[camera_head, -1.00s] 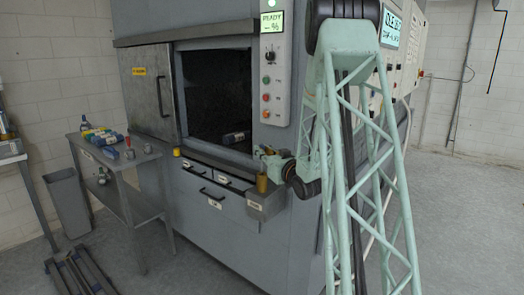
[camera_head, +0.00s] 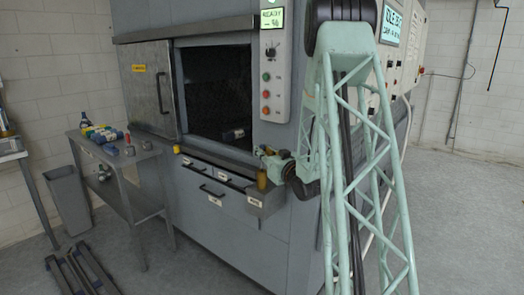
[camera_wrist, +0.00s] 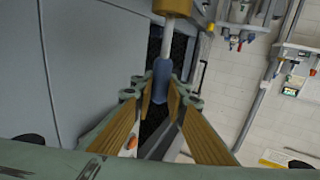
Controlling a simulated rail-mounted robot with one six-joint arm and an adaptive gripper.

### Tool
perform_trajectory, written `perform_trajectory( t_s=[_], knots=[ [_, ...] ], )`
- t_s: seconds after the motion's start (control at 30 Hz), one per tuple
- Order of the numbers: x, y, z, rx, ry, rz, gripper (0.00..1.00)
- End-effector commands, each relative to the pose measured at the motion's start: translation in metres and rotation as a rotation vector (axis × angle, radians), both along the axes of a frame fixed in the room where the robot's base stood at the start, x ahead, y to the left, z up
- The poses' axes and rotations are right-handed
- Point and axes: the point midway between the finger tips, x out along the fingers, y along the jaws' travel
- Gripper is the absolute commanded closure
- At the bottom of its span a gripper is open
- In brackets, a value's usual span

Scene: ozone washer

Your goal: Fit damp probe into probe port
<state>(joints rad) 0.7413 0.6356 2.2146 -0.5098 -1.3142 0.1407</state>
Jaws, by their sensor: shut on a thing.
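My gripper (camera_wrist: 160,92) is shut on the blue grip (camera_wrist: 162,78) of the damp probe in the wrist view. The probe's thin pale shaft (camera_wrist: 167,42) runs from the grip to a brass-coloured cylinder (camera_wrist: 174,6) at the top edge. I cannot tell whether the shaft's end is inside the cylinder or in front of it. In the head view my gripper (camera_head: 264,153) is just above the brass cylinder (camera_head: 262,179), at the right end of the washer's front ledge. The probe is too small there to make out clearly.
The washer's chamber (camera_head: 212,85) stands open with a small object inside. Its control panel (camera_head: 273,75) is right of the opening. Floor is clear at front right.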

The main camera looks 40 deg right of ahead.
Motion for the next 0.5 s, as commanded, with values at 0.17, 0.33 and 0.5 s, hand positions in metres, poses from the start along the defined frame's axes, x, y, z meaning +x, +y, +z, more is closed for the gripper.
perform_trajectory(
  t_s=[0.17,0.33,0.5],
  knots=[
    [0.0000,0.0000,-0.0026,0.000,0.000,0.000,0.97],
    [0.0000,0.0000,-0.0052,0.000,0.000,0.000,0.97],
    [0.0000,0.0000,-0.0080,0.000,0.000,0.000,0.97]
  ],
)
